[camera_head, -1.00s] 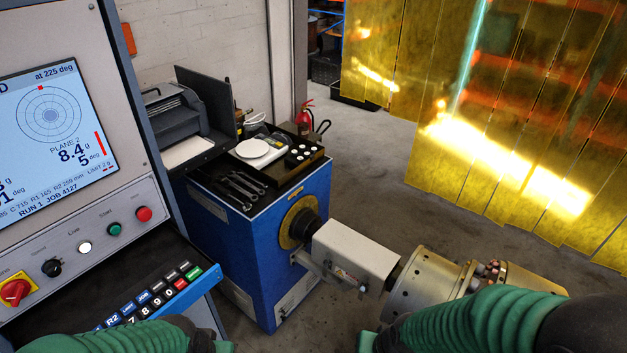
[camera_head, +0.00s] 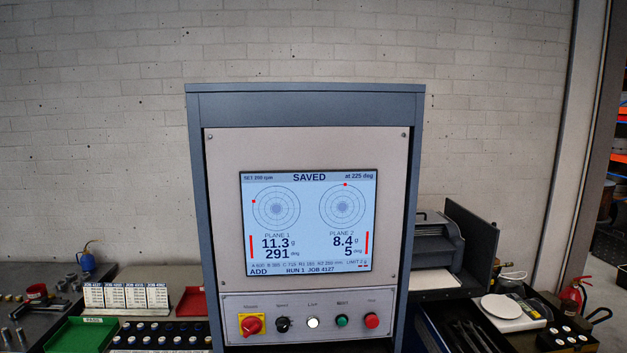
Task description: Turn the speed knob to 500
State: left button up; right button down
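The speed knob (camera_head: 283,324) is a small black knob on the control strip of the grey cabinet (camera_head: 306,105), in the lower middle of the head view. It sits between a red rotary switch on a yellow plate (camera_head: 251,325) and a white lamp (camera_head: 313,323). Its pointer is too small to read. The screen (camera_head: 309,222) above reads "SET 200 rpm" and "SAVED", with 11.3 g at 291 deg for plane 1 and 8.4 g at 5 deg for plane 2. Neither of my grippers shows now.
A green button (camera_head: 342,321) and a red button (camera_head: 371,320) sit right of the lamp. Left is a bench with a green tray (camera_head: 80,336) and job cards (camera_head: 127,296). Right are a printer (camera_head: 437,245), a white scale (camera_head: 508,309) and a fire extinguisher (camera_head: 573,295).

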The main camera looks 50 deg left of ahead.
aim_at(282, 323)
jog(key=u, duration=1.6)
